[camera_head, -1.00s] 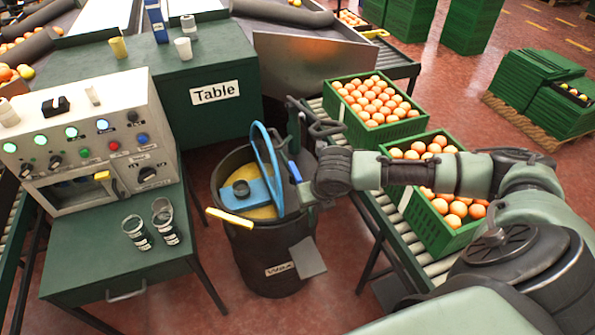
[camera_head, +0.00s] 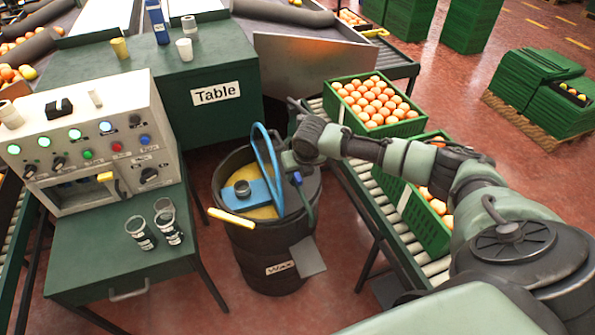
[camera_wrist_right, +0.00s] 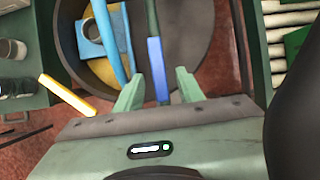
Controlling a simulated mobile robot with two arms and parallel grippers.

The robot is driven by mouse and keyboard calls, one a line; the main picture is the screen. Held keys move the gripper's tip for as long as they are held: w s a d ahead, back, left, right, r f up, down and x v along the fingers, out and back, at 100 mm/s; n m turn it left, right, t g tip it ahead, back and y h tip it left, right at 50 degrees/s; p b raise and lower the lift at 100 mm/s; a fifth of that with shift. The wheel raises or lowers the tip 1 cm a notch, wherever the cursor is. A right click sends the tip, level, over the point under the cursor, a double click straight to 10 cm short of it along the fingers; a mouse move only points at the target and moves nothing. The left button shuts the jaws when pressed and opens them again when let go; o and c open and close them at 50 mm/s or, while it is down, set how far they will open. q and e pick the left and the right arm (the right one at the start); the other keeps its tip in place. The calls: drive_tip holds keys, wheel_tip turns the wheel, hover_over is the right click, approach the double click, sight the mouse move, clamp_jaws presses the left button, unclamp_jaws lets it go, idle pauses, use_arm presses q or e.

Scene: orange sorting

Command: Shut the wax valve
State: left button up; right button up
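The wax barrel (camera_head: 268,250) is a dark drum labelled "Wax", standing on the floor between the control bench and the roller conveyor. A blue valve handle (camera_head: 297,179) sits at its right rim, on a dark pipe. In the right wrist view the blue handle (camera_wrist_right: 155,62) stands between the two pale green fingers of my right gripper (camera_wrist_right: 158,78). The fingers are apart, with visible gaps on both sides of the handle. In the head view my right gripper (camera_head: 289,160) is above the barrel's right rim, beside the handle, partly hidden by its own wrist. My left gripper is not in view.
A light blue hose (camera_head: 266,150) arches over the barrel, and a yellow bar (camera_head: 231,217) juts from its front left. Crates of oranges (camera_head: 372,128) stand on the conveyor at right. The control panel (camera_head: 85,150) and several cups are at left.

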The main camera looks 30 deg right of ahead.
drive_tip(key=shift+f, duration=0.15)
clamp_jaws()
